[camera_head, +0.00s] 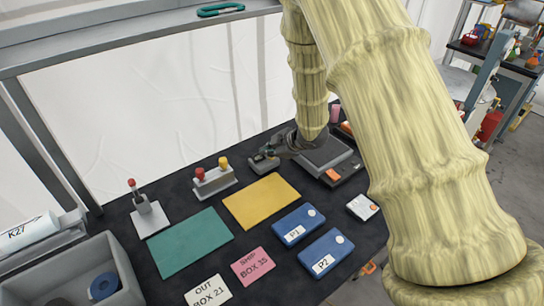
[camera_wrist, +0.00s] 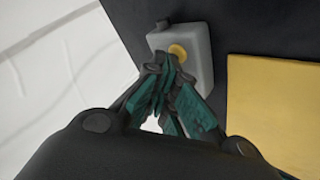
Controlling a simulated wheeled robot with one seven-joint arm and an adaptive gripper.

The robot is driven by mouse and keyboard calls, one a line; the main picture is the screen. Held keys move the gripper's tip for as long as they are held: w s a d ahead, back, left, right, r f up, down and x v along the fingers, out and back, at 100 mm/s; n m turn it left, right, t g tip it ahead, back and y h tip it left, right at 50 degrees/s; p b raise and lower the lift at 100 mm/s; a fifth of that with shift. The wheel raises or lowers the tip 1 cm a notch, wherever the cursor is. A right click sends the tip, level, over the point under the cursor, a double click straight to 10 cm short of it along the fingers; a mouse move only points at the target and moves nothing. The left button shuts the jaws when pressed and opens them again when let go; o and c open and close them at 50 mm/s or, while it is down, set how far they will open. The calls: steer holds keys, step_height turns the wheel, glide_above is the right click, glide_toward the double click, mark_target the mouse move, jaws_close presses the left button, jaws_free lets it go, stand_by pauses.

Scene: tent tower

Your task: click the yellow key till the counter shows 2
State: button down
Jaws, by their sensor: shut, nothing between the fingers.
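The yellow key (camera_wrist: 178,52) is a round button on a grey box (camera_wrist: 201,60) in the wrist view. My gripper (camera_wrist: 165,68) is shut and empty, its teal-padded fingertips just beside the key's near edge; I cannot tell whether they touch it. In the head view my gripper (camera_head: 279,151) is low over the back of the black table, at a small grey box (camera_head: 262,163); the key is not discernible there. A dark tab (camera_wrist: 163,25) shows at the box's far edge. No counter digits can be read in either view.
A yellow mat (camera_head: 262,201) lies in front of the box, with a green mat (camera_head: 189,243) to its left. A grey stand with red and yellow knobs (camera_head: 213,181) and a red-topped lever (camera_head: 148,215) stand left. Blue boxes P1 (camera_head: 298,225) and P2 (camera_head: 327,254) lie nearer.

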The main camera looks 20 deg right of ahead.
mark_target(270, 159)
steer(key=shift+r+p, duration=0.75)
steer(key=shift+r, duration=0.15)
step_height(270, 159, up, 5)
steer(key=p, duration=0.4)
stand_by(2.1)
